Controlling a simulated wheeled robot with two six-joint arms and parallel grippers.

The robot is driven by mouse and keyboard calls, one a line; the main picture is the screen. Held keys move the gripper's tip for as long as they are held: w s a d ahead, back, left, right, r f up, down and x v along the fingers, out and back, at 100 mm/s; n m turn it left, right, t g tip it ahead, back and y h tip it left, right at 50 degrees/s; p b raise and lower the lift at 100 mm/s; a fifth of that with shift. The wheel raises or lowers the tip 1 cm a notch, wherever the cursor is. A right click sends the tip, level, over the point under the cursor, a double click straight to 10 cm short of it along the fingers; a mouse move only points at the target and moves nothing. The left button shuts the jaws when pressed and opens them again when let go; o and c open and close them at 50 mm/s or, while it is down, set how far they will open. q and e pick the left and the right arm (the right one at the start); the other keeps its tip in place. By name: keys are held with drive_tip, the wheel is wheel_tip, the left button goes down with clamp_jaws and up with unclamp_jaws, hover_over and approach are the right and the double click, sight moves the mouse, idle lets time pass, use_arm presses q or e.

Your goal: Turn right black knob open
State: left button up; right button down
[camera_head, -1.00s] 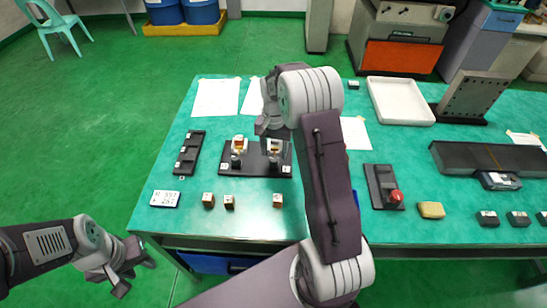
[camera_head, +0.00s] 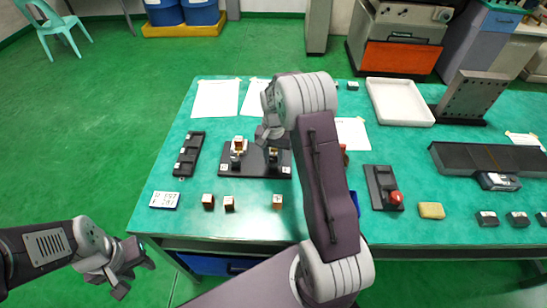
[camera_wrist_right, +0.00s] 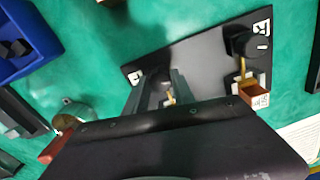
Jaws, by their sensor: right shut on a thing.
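The black board (camera_head: 230,171) on the green table carries two valve-like fixtures. The left black knob (camera_head: 236,161) has a copper-and-white block by it; this knob also shows at upper right in the right wrist view (camera_wrist_right: 241,41). My right gripper (camera_head: 270,140) is over the right fixture, shut on the right black knob (camera_head: 273,155), which shows only partly below it. In the right wrist view the fingers (camera_wrist_right: 162,82) reach down to the board; the knob between them is mostly hidden, with a bit of gold metal visible. My left gripper (camera_head: 136,276) is open and empty, off the table's front left.
Several small blocks (camera_head: 229,203) and a label display (camera_head: 164,200) lie in front of the board. A black rack (camera_head: 189,154) stands to its left. A red-button box (camera_head: 383,188) and a white tray (camera_head: 400,101) are to the right.

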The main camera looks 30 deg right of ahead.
sight(274, 159)
drive_tip(key=n+p, duration=0.2)
drive_tip(key=n, duration=0.2)
drive_tip(key=shift+r, duration=0.15)
drive_tip(key=n+p, duration=0.2)
drive_tip(key=n, duration=0.4)
drive_tip(key=shift+d+n+p, duration=0.1)
drive_tip(key=shift+n+p, duration=0.2)
drive_tip(key=n+p, duration=0.1)
drive_tip(key=n, duration=0.4)
drive_tip(key=n+p, duration=0.1)
drive_tip(key=n, duration=0.4)
drive_tip(key=shift+w+n, duration=0.1)
drive_tip(key=shift+n, duration=0.3)
drive_tip(key=c, duration=1.1)
unclamp_jaws()
drive_tip(key=shift+o, duration=0.2)
wheel_tip(274, 159, up, 9)
drive_tip(key=shift+b, duration=0.3)
